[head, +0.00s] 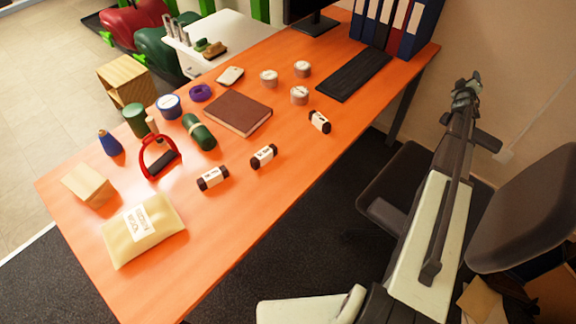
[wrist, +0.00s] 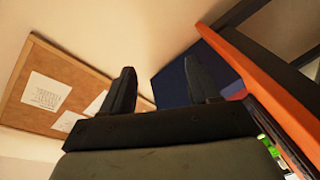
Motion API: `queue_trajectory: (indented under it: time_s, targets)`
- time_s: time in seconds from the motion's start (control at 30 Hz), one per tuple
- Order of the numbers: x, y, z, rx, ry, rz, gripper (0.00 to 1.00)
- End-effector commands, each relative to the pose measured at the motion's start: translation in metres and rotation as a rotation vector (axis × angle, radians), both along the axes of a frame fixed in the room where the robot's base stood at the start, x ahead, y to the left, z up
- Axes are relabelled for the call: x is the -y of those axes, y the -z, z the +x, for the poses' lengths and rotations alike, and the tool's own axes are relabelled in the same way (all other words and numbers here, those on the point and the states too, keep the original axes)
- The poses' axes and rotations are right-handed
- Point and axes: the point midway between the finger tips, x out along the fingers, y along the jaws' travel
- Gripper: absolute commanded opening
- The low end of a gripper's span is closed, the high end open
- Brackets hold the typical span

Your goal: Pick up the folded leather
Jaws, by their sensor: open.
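A flat, brown, rectangular piece (head: 238,113) lies near the middle of the orange table; it looks like the folded leather, or a closed book. Three dark rolls with white labels lie in front of it: a left roll (head: 213,178), a middle roll (head: 264,156) and a right roll (head: 319,122). My gripper (head: 466,88) is raised at the right, off the table and far from the brown piece. In the wrist view, my gripper (wrist: 160,88) is open with nothing between its fingers. The wrist view shows none of the small table items.
The orange table (head: 90,262) also bears a cream bag (head: 143,229), a red-handled tool (head: 158,158), a green roll (head: 199,132), several tins and a black keyboard (head: 354,74). Binders (head: 396,28) stand at the back right. An office chair (head: 530,210) stands beside my arm.

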Motion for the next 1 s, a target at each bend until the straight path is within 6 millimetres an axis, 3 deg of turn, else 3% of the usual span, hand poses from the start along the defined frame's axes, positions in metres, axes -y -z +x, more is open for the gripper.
queue_trajectory:
  time_s: [0.27,0.47,0.73,1.0]
  targets:
    - [-0.048,-0.021,0.026,-0.072,-0.002,-0.009,0.61]
    - [-0.107,-0.023,0.045,-0.161,-0.018,0.018,0.61]
    - [-0.241,-0.016,0.066,-0.375,-0.108,0.081,0.61]
    - [-0.392,-0.007,0.059,-0.621,-0.286,0.127,0.61]
